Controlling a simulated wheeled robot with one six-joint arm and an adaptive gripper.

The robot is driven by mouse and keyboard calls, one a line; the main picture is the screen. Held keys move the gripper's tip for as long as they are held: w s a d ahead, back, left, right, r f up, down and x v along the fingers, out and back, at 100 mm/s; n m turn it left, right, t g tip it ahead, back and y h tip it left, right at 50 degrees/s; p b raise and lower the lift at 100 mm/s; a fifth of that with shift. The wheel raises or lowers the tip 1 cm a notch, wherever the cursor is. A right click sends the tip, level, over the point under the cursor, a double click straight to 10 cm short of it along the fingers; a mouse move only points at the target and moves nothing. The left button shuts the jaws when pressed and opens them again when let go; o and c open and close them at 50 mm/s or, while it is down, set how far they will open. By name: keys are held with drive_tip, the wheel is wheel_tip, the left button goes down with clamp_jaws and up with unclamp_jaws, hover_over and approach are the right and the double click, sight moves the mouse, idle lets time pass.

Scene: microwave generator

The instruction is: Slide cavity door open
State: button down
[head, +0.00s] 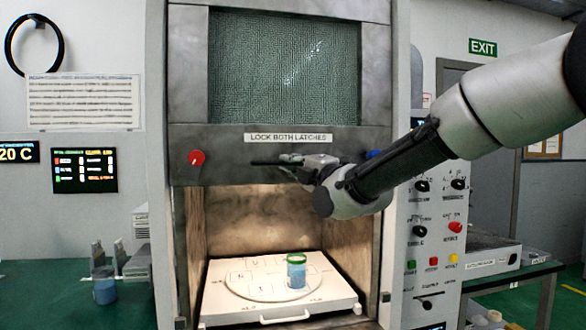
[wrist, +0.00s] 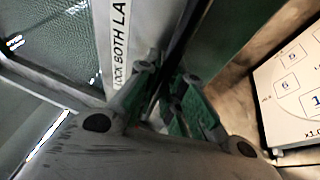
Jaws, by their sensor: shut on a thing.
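The cavity door (head: 283,68) is a grey-framed panel with a green mesh window and a "LOCK BOTH LATCHES" label. It stands raised, with the cavity (head: 250,215) open below its lower edge. My gripper (head: 303,162) is at the dark handle bar (head: 264,162) on the door's lower frame. In the wrist view, my gripper's fingers (wrist: 166,98) are closed around the dark bar beside the label. A red latch knob (head: 196,158) is at the lower left of the door. A blue knob (head: 373,154) at the right is partly hidden by my arm.
Inside the cavity, a white tray (head: 225,310) with a round numbered plate holds a blue, green-rimmed cup (head: 296,272). A control panel (head: 435,240) with knobs and buttons stands to the right. Green benches (head: 50,300) flank the machine.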

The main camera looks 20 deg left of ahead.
drive_tip(key=c, duration=1.8)
unclamp_jaws()
drive_tip(key=v, duration=1.2)
